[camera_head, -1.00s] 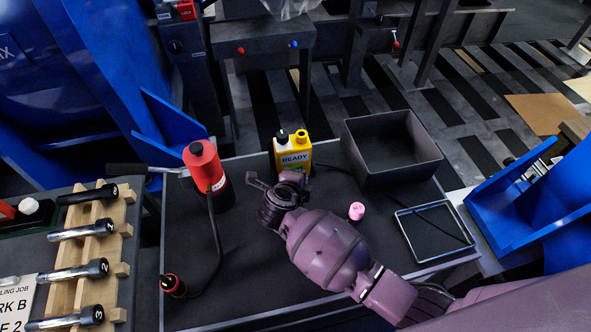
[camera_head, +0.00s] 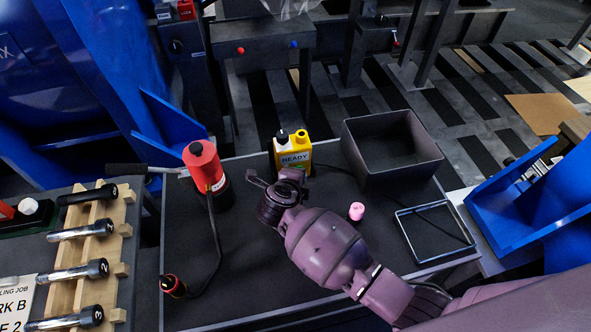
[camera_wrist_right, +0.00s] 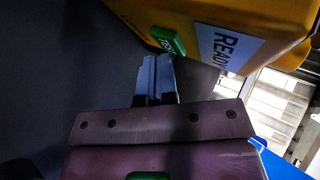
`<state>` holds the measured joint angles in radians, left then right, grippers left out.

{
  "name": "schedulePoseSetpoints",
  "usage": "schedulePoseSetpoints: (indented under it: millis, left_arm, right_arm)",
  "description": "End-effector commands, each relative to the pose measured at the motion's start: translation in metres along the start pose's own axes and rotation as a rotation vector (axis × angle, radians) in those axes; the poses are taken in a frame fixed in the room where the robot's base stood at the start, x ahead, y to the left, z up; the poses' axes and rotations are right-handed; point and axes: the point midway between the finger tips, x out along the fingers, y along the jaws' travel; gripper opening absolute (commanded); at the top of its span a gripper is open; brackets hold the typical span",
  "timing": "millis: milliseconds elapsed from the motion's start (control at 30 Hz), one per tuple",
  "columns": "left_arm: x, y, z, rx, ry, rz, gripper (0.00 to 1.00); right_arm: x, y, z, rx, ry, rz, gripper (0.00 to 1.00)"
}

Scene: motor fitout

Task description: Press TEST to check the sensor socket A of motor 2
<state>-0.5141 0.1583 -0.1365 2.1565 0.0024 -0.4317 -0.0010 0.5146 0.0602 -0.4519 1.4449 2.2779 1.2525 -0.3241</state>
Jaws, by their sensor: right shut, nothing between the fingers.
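The yellow tester (camera_head: 294,152) stands upright on the dark table, with a black cap and a yellow neck on top. Its label reads READY. In the right wrist view the tester (camera_wrist_right: 210,16) is close, with a green TEST button (camera_wrist_right: 166,41) beside the READY label (camera_wrist_right: 228,46). My right gripper (camera_wrist_right: 158,62) is shut and empty, its fingertips just short of the button. In the head view my right wrist hides the tester's lower front. My left gripper is not in view. I cannot make out motor 2 or its socket A for certain.
A red-topped black unit (camera_head: 204,168) stands left of the tester, near a cable running to a small black-and-red plug (camera_head: 173,286). A dark open bin (camera_head: 391,180) is on the right. A pink cap (camera_head: 356,211) and a metal-rimmed tray (camera_head: 432,258) lie near my arm.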

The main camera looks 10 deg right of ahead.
Motion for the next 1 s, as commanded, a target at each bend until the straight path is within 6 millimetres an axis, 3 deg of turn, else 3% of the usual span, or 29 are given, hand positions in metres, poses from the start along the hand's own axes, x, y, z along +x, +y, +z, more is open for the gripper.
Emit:
schedulePoseSetpoints:
  millis: [733, 1000]
  left_arm:
    - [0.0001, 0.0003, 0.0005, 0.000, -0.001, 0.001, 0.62]
    - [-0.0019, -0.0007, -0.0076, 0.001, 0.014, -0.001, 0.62]
  right_arm:
    - [0.0026, -0.0025, 0.0023, 0.000, 0.000, -0.001, 0.00]
    - [-0.0043, 0.0005, -0.0023, 0.002, 0.000, -0.002, 0.00]
